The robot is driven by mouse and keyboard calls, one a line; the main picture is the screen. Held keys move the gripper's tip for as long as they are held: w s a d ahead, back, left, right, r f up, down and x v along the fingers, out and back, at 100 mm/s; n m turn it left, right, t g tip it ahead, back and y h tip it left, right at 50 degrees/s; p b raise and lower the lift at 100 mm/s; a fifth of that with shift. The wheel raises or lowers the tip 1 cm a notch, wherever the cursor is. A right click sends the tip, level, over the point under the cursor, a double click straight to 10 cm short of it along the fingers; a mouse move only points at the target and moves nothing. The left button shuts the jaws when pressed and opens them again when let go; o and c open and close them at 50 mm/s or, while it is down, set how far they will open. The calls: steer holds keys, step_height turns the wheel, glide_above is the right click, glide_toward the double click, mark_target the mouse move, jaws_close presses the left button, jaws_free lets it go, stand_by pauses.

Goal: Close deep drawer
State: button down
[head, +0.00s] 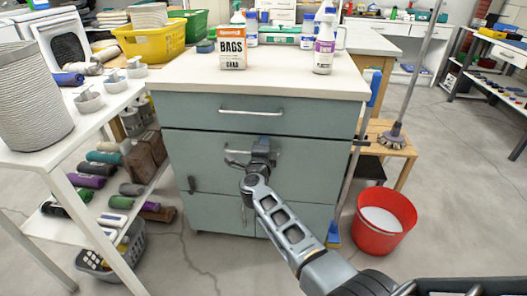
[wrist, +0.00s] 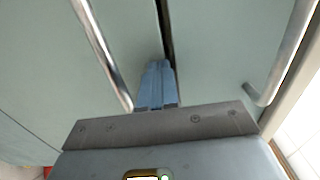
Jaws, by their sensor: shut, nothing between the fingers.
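The deep drawer (head: 195,165) is the wide grey-green front below the shallow top drawer (head: 190,108) of the cabinet. It looks flush or nearly flush with the cabinet; a small gap is hard to judge. My gripper (head: 262,143) is in front of its upper part, over the right side of its bar handle (head: 235,158). In the wrist view, my gripper (wrist: 157,68) is shut and empty, its blue fingertips beside the dark seam between two fronts. One bar handle (wrist: 103,55) is left of the fingers, another (wrist: 285,60) to the right. Contact cannot be told.
The countertop (head: 280,80) holds a bags box (head: 232,47) and bottles (head: 325,45). A red bucket (head: 383,220) stands on the floor to the right, near a mop (head: 398,138). A white shelf rack (head: 100,150) with rolls stands left.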

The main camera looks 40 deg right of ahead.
steer(key=shift+w+d+r, duration=0.2)
steer(key=shift+d, duration=0.1)
steer(key=s+a+f+n+t+y+p, duration=0.15)
steer(key=s+a+n, duration=0.4)
steer(key=s, duration=0.75)
steer(key=s+a+f+n+t+y+p, duration=0.1)
steer(key=s+a+n+t+y, duration=0.4)
steer(key=s, duration=0.7)
steer(key=s+a+r+n+g+y, duration=0.1)
steer(key=s+a+r+n, duration=0.2)
steer(key=s, duration=0.4)
steer(key=s+a+n+y, duration=0.2)
steer(key=s+a+n, duration=0.15)
steer(key=s, duration=0.35)
steer(key=s+a+r+n+g+y, duration=0.1)
steer(key=s+a+r+n, duration=0.1)
steer(key=s+n, duration=0.35)
steer(key=s+a+r+n+g+y, duration=0.1)
steer(key=s+a+r+n, duration=0.1)
steer(key=s+r, duration=0.3)
steer(key=s+a+r+n+g+y, duration=0.1)
steer(key=s+a+r+n+g, duration=0.2)
steer(key=s, duration=0.4)
step_height(320, 180, up, 14)
steer(key=d+t+p, duration=0.1)
steer(key=p, duration=1.2)
steer(key=shift+f, duration=0.2)
